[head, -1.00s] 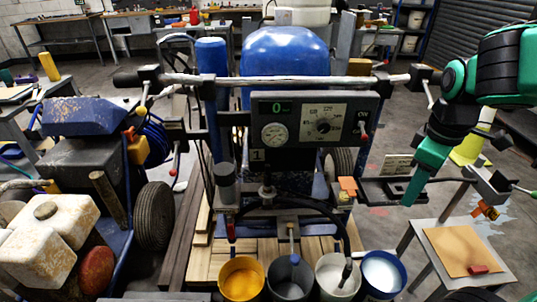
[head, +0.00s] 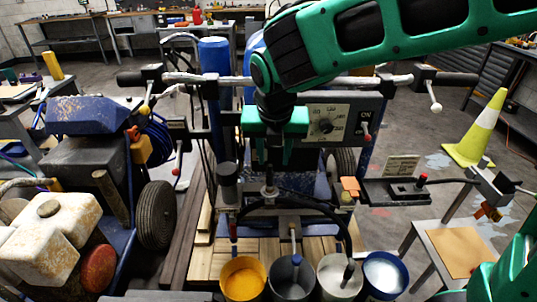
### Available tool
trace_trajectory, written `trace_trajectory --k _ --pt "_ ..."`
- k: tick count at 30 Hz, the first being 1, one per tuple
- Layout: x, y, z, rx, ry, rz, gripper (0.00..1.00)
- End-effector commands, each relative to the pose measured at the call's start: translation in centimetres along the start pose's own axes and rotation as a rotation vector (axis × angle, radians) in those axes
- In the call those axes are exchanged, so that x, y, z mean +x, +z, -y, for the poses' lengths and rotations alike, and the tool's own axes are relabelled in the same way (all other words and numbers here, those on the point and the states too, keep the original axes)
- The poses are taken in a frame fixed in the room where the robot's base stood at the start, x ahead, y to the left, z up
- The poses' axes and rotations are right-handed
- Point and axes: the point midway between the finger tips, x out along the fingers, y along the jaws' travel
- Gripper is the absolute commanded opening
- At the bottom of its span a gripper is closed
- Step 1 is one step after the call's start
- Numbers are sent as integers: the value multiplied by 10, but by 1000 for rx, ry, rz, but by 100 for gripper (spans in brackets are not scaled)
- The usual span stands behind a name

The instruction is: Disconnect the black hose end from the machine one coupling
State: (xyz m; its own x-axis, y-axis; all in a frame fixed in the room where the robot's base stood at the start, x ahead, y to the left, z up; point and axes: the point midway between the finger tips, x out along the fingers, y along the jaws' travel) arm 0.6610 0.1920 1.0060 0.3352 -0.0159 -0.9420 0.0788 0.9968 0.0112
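Machine one is the blue striper in the middle, with a dark control panel (head: 338,122) partly covered by my arm. A black hose (head: 325,212) arcs from the right toward an upright coupling (head: 269,190) low on the machine's front. The hose end appears to be at this coupling; the exact joint is too small to make out. My gripper (head: 270,163) points down above the coupling, in front of the panel. The coupling stands just below the fingertips in the picture.
Open buckets, including a yellow-filled one (head: 243,278) and a blue-rimmed one (head: 384,274), stand below the coupling. A white handlebar (head: 205,79) crosses behind my arm. A black shelf (head: 405,192) juts right. Another striper (head: 85,165) stands left, a traffic cone (head: 478,135) right.

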Motion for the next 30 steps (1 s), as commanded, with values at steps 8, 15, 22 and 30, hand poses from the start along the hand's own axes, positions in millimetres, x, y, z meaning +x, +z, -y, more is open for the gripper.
trace_trajectory --k 8,15,22,30 --pt "10 -1 -8 -50 2 7 36" --pt "34 -1 -7 -48 2 7 36" --pt "57 -1 -7 -46 1 6 36" --pt "83 0 -6 -45 2 6 36"
